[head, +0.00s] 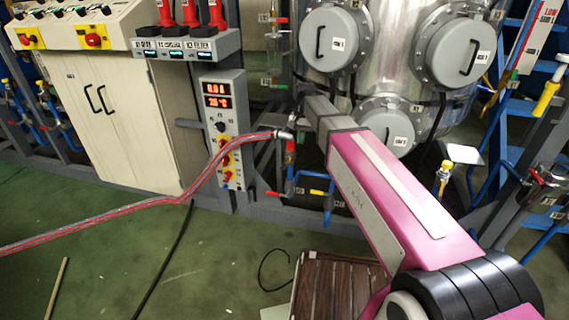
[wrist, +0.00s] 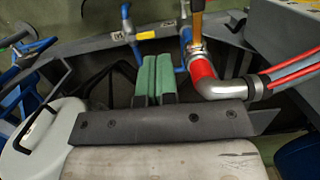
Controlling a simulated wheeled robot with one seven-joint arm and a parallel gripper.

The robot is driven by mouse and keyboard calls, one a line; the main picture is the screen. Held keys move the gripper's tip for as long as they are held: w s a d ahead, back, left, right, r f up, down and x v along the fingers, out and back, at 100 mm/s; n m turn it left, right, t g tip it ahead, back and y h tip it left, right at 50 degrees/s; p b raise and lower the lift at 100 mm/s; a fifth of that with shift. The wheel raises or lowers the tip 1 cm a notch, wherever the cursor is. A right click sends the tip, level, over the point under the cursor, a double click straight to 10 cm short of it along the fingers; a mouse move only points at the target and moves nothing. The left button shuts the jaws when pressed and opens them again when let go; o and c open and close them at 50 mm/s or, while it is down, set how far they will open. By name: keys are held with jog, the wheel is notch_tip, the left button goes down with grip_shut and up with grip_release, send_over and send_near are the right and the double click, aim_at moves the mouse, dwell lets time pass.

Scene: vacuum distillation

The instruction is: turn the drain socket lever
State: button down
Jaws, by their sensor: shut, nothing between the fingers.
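My gripper (wrist: 154,78) shows in the wrist view as two green-padded fingers pressed together with nothing between them. Just to their right is the drain socket, with a red collar (wrist: 202,72) and a silver elbow (wrist: 222,89). An orange-brown bar (wrist: 197,22), possibly the lever, stands above the collar. The fingers look apart from both, though the depth gap is hard to judge. In the head view the socket area shows as a small red part (head: 290,146) beside my pink arm. I cannot make out the fingertips there.
A red-and-grey striped hose (head: 150,201) runs from the socket to the left. Blue pipes (wrist: 127,22) stand behind the fingers. A control box (head: 223,120) is left of the socket; a steel vessel (head: 398,75) with round hatches stands behind. A slatted wooden platform (head: 335,287) lies on the floor.

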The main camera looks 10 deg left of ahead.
notch_tip(320, 180, up, 4)
send_over(284, 166)
jog(key=w, duration=0.3)
jog(key=f, duration=0.4)
jog(key=s+f, duration=0.1)
jog(key=f, duration=0.4)
jog(key=s+f, duration=0.1)
jog(key=f, duration=0.3)
jog(key=shift+s+f, duration=0.2)
jog(key=shift+f, duration=0.1)
